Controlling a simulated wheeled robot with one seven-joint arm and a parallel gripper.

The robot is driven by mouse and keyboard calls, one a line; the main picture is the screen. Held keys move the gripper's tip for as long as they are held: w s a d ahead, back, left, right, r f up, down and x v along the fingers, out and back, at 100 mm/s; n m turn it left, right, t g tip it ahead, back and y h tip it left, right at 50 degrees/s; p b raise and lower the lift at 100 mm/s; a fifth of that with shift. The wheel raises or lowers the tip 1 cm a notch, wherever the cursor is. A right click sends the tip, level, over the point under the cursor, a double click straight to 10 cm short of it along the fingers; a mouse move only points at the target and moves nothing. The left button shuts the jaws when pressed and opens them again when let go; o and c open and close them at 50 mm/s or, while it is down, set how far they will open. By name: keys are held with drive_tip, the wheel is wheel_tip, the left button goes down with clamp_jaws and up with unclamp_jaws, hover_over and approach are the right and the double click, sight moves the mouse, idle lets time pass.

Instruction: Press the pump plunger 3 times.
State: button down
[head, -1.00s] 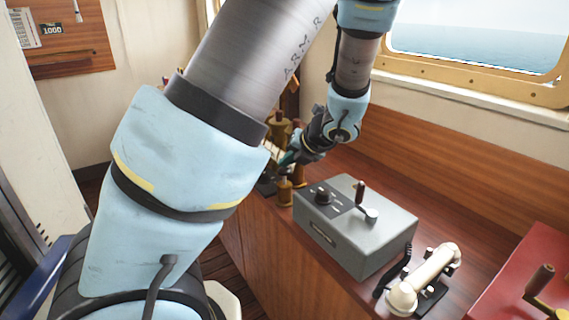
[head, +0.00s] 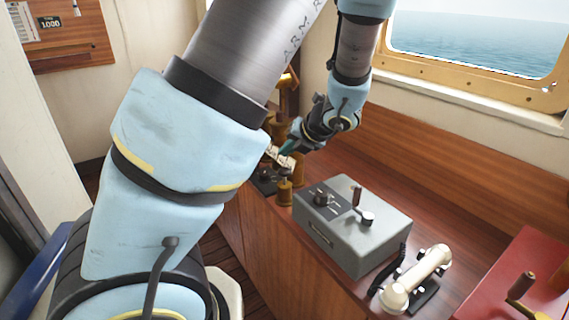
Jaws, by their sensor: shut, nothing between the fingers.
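A group of brass parts stands on a dark base at the far end of the wooden console, largely hidden by my arm and gripper. A short brass cylinder (head: 285,191) shows at its front, and a taller brass part rises behind. I cannot tell for sure which part is the pump plunger. My gripper (head: 284,154) is shut and empty, angled down to the left among these brass parts. Its tips lie close to a pale piece. I cannot tell whether they touch anything.
A grey control box (head: 352,228) with a lever and knobs stands nearer on the console. A cream telephone handset (head: 416,279) lies beside it, and a red box (head: 515,285) with a crank is at right. Bare wood (head: 440,190) lies behind the grey box.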

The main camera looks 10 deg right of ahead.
drive_tip(key=shift+r+p, duration=1.05)
drive_tip(key=shift+r, duration=0.3)
drive_tip(key=shift+f, duration=0.1)
